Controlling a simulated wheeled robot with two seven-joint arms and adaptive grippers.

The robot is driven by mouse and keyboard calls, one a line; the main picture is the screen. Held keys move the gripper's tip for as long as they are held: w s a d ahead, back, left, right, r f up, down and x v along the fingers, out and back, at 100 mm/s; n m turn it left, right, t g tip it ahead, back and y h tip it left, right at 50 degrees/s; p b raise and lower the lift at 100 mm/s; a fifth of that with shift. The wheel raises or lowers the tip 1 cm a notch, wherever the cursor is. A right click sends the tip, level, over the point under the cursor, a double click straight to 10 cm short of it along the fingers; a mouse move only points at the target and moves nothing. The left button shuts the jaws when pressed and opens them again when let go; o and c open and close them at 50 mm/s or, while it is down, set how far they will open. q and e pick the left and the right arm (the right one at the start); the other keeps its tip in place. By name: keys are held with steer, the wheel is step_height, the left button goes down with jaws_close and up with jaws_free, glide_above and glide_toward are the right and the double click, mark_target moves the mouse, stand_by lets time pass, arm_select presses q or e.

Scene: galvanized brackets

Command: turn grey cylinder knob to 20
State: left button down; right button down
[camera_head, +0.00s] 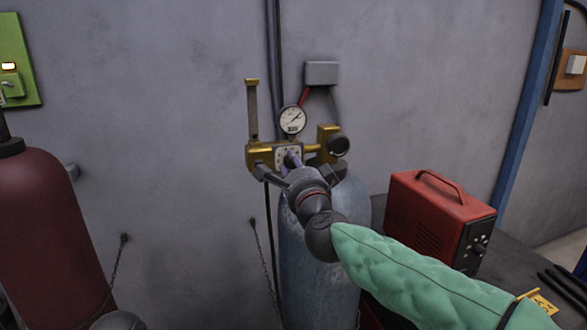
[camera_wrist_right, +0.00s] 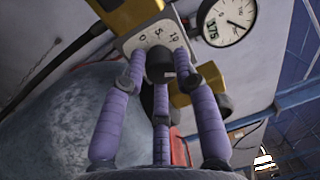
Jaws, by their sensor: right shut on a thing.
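The grey cylinder (camera_head: 318,245) stands against the wall with a brass regulator (camera_head: 258,156) on top. Its dark knob (camera_wrist_right: 159,66) sits on a pale dial plate (camera_wrist_right: 150,40) with printed numbers; 0, 5 and 10 seem readable. My right gripper (camera_head: 291,160) reaches the plate from the front right. In the wrist view its purple fingers (camera_wrist_right: 160,72) are closed around the knob. The fingers hide part of the knob and the lower dial, so I cannot tell its exact setting. In the head view the gripper mostly covers the knob. My left gripper is not in view.
A round gauge (camera_head: 293,120) sits just above the dial, and a brass flow tube (camera_head: 252,110) rises at left. A red box (camera_head: 435,220) stands on a dark bench at right. A maroon cylinder (camera_head: 45,225) stands at left, with a chain (camera_head: 265,260) between.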

steer(key=m, duration=0.5)
steer(key=shift+r+m+h, duration=0.1)
steer(key=shift+m+h, duration=0.3)
stand_by(0.4)
steer(key=c, duration=0.9)
jaws_free()
steer(key=shift+c, duration=0.2)
steer(key=v, duration=1.2)
steer(key=shift+r, duration=0.1)
